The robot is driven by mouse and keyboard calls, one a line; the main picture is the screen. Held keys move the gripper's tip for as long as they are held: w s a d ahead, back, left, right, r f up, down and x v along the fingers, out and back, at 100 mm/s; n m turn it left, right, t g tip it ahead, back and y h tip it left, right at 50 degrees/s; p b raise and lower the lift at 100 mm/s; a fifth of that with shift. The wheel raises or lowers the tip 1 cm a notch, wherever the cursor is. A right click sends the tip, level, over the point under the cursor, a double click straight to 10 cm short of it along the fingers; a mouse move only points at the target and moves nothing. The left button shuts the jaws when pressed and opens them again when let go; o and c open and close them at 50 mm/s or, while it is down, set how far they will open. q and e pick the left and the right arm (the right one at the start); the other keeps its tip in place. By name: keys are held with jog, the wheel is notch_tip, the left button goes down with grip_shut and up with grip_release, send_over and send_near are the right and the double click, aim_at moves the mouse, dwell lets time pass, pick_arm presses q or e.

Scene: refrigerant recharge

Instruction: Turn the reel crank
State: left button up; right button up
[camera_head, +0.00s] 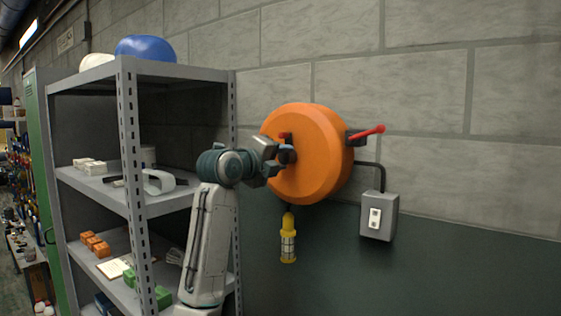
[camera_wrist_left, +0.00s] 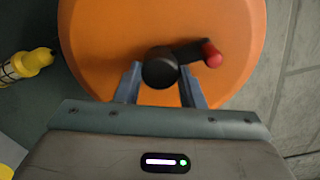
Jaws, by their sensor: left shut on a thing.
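The orange reel (camera_head: 313,150) is mounted on the block wall. Its crank has a dark round hub (camera_wrist_left: 160,68) at the centre of the face, a short dark arm and a red knob (camera_wrist_left: 212,55). In the left wrist view the knob is to the right of the hub and slightly above it; in the head view the red knob (camera_head: 284,136) shows just above the hub. My left gripper (camera_head: 281,157) is at the reel's face. Its two fingers (camera_wrist_left: 159,72) are shut around the crank's hub, one on each side, apart from the red knob. My right gripper is not in view.
A red-handled lever (camera_head: 367,132) sticks out at the reel's right side. A yellow caged lamp (camera_head: 288,240) hangs below the reel. A grey switch box (camera_head: 380,216) is on the wall. A grey shelf unit (camera_head: 128,130) with small items stands left, close to my arm.

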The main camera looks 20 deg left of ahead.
pick_arm(q)
jog(key=shift+f+m, duration=0.25)
jog(key=shift+m, duration=0.35)
jog(key=o, duration=0.8)
jog(key=shift+o, duration=1)
jog(key=shift+d+r, duration=0.1)
jog(key=shift+r, duration=0.05)
jog(key=shift+s, duration=0.3)
jog(key=b+v, duration=0.4)
jog(key=v, duration=0.6)
